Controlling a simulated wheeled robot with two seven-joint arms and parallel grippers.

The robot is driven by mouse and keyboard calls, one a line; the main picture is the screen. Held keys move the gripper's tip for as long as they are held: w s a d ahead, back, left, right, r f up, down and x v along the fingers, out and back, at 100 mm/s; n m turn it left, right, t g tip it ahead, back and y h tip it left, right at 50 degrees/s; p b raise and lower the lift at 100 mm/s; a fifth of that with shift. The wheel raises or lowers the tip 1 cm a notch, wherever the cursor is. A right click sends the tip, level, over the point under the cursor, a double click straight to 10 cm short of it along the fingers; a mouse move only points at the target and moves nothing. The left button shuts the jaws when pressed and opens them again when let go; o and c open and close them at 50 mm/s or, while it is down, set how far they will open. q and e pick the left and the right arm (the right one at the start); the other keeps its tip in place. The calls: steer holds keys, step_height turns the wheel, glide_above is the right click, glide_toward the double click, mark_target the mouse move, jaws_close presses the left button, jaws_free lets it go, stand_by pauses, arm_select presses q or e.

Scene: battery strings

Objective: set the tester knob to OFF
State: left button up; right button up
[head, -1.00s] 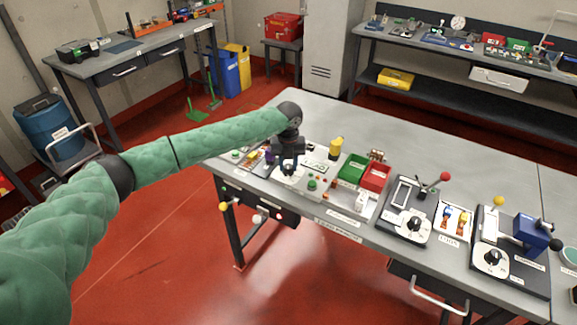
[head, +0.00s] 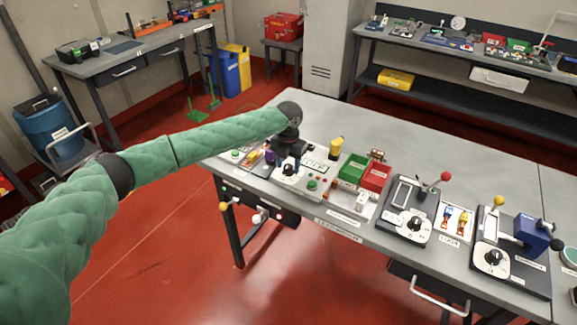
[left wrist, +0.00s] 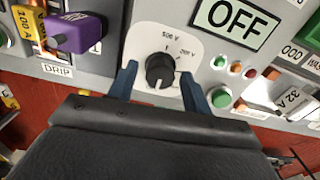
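The tester knob (left wrist: 160,70) is black and round, on a white dial plate marked 500 V and 250 V. It also shows in the head view (head: 289,169), just under my left gripper. The tester's display (left wrist: 237,18) reads OFF. My left gripper (left wrist: 159,71) is open, with one blue finger on each side of the knob and a visible gap to it on both sides. In the head view the left gripper (head: 288,160) points down over the tester panel. My right gripper is not in view.
Close to the knob are a purple part (left wrist: 75,33) at left and a green button (left wrist: 221,97) at right. Green (head: 353,168) and red (head: 376,177) bins and another knob panel (head: 408,212) stand further right. The table's back part is clear.

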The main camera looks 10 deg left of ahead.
mark_target(288, 166)
arm_select(q)
steer(key=shift+r+p, duration=1.25)
steer(key=shift+r, duration=0.5)
